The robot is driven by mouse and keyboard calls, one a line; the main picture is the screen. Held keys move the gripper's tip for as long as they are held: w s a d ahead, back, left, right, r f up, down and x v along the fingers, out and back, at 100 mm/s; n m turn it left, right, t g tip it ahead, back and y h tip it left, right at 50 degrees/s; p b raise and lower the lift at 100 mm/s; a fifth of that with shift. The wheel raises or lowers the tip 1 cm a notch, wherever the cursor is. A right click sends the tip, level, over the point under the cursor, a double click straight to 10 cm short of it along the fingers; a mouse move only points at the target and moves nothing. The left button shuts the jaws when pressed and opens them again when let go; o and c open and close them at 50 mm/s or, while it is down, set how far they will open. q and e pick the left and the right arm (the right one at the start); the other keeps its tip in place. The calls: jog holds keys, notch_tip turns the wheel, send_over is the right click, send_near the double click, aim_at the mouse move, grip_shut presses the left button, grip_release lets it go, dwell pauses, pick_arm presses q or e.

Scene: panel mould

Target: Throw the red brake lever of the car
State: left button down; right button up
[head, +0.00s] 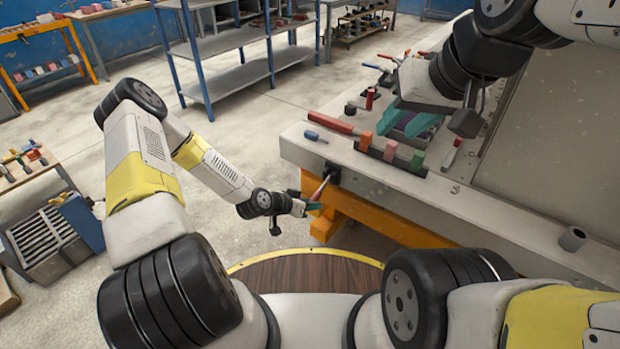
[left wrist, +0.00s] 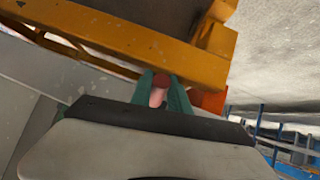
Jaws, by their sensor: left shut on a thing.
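The red lever (head: 322,188) sticks out from a dark bracket (head: 332,173) on the near left end of the car's light grey side. It is short and slanted, and its lower end is in my left gripper. My left gripper (head: 313,206) is shut on it. In the left wrist view, the lever's reddish end (left wrist: 160,82) shows between the green fingers (left wrist: 166,98), and its lower part is hidden. My right gripper (head: 418,118) hangs above the car's top with its teal fingers apart, seemingly empty.
An orange beam (head: 385,228) runs under the light grey top. On that top lie a red-handled tool (head: 332,122), a blue-handled tool (head: 315,136) and a dark rack of coloured blocks (head: 391,155). Shelves (head: 235,75) stand behind, with open floor between.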

pick_arm(q)
jog(key=shift+w+d+f+t+h, duration=0.15)
jog(key=shift+f+t+h, duration=0.15)
jog(key=shift+f, duration=0.15)
jog(key=shift+w+d+f+t+h, duration=0.1)
jog(key=shift+f+t+h, duration=0.1)
jog(key=shift+f+t, duration=0.15)
jog(key=shift+f, duration=0.1)
jog(key=c, duration=1.3)
grip_release()
jog(key=shift+o, duration=0.2)
jog(key=v, duration=0.7)
jog(key=shift+s+a+r, duration=0.2)
jog(key=shift+a, duration=0.1)
